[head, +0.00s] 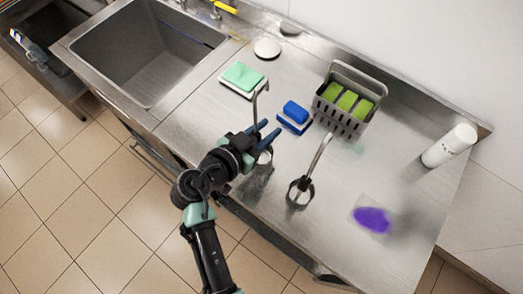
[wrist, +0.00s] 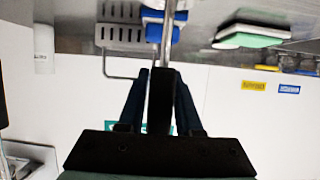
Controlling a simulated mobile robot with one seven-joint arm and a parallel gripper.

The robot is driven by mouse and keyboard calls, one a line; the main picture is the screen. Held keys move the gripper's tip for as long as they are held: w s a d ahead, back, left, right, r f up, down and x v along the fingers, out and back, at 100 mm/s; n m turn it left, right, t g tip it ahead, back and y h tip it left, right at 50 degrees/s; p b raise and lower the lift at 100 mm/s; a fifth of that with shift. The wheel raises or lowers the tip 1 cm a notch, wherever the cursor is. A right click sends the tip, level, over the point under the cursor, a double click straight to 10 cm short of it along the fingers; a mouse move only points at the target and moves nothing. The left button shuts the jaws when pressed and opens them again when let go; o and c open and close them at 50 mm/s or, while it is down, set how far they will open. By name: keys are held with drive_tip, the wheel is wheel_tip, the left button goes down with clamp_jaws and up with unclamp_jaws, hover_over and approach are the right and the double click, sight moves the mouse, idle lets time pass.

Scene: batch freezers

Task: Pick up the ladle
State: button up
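One metal ladle has a hooked handle (head: 255,103) rising beside my gripper (head: 267,130) and a bowl (head: 265,157) partly hidden behind the gripper. My gripper's two blue fingers show apart in the head view. In the wrist view the handle (wrist: 168,38) runs up from between the fingertips (wrist: 162,75). A dark piece fills the space between the fingers there, so contact with the handle is not clear.
A sink (head: 150,52) lies left.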

clamp_jaws()
drive_tip(key=shift+r, duration=0.1)
idle(1.0)
